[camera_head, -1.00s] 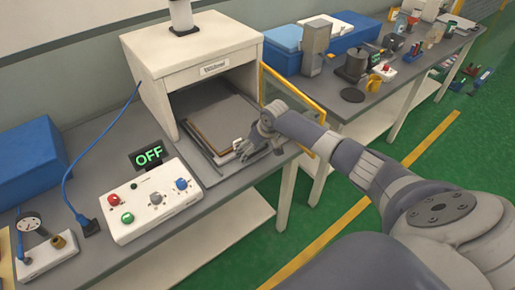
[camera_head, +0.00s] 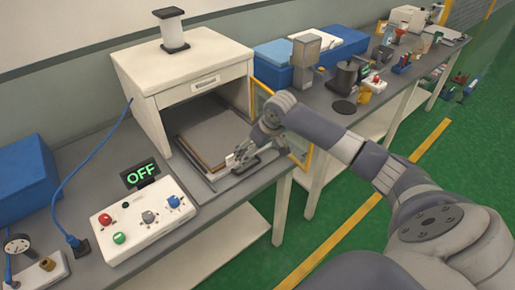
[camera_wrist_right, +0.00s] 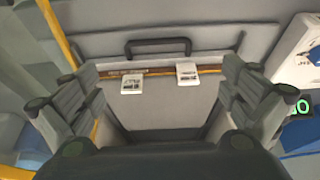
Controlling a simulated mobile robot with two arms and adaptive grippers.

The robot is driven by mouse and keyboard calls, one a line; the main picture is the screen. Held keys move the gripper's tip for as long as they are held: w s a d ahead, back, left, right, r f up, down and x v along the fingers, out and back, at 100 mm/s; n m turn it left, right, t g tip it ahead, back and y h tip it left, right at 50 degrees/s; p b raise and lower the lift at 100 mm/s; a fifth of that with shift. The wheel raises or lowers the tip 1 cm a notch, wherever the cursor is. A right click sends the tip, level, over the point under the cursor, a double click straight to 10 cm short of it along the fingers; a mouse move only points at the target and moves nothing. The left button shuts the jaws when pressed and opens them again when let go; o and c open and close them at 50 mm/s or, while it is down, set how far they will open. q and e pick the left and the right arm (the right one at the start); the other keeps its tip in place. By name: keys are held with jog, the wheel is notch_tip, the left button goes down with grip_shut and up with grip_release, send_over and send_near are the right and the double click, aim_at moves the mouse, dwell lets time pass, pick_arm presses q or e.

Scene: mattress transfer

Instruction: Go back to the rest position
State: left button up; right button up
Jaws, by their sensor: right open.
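My right gripper (camera_head: 240,158) is at the front edge of the open white oven-like box (camera_head: 190,68), close to a grey tray (camera_head: 197,163) with a brown-edged board (camera_head: 215,145) on it. In the right wrist view its fingers (camera_wrist_right: 160,75) are spread wide and nothing is between them. Beyond them lie the grey tray surface with a dark handle (camera_wrist_right: 158,46) and two small white pieces (camera_wrist_right: 187,74) on a brown strip. Whether the fingers touch the tray cannot be told. My left gripper is not in view.
A control box (camera_head: 148,215) with coloured knobs and a display (camera_head: 140,172) reading OFF stands in front left. A yellow-edged door (camera_head: 290,125) stands open beside my forearm. A second table (camera_head: 390,90) holds containers. Green floor (camera_head: 440,170) is open at right.

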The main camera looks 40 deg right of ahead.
jog(key=shift+s+r, duration=0.25)
jog(key=shift+r, duration=0.4)
